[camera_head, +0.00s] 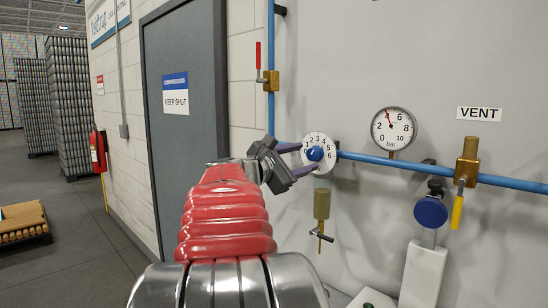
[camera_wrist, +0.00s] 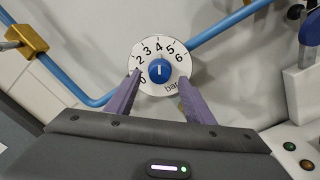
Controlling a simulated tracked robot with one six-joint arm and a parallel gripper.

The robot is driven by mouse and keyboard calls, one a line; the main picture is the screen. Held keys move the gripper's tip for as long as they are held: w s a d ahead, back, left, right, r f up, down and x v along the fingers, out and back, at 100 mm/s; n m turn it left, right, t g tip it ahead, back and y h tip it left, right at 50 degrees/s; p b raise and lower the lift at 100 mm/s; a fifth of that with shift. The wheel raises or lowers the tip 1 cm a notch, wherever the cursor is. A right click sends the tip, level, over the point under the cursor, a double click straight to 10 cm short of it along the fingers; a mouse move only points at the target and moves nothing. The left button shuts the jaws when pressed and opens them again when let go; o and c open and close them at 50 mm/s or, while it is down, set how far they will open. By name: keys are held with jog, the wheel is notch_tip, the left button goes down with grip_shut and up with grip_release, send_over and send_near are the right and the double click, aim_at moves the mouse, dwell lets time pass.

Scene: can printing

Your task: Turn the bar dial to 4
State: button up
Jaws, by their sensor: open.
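The bar dial (camera_head: 318,139) is a round white plate with black numbers and a blue knob (camera_head: 314,154) at its centre, on the blue pipe. In the wrist view the dial (camera_wrist: 160,88) faces me, and the white mark on its blue knob (camera_wrist: 159,71) is upright, roughly in line with the 4. My gripper (camera_head: 307,159) is open in front of the dial. In the wrist view its purple fingers (camera_wrist: 160,82) stand on either side of the knob, apart from it, overlapping the plate's edges. The left finger hides part of the scale near 1.
A round pressure gauge (camera_head: 393,128) with a red needle is right of the dial. A brass VENT valve (camera_head: 467,162) with a yellow handle and a blue round knob (camera_head: 430,211) are farther right. A brass valve (camera_head: 322,204) hangs below. A red-handled valve (camera_head: 271,80) is at upper left.

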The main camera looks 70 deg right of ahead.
aim_at(314, 154)
jog(key=shift+x, duration=1.45)
jog(key=c, duration=1)
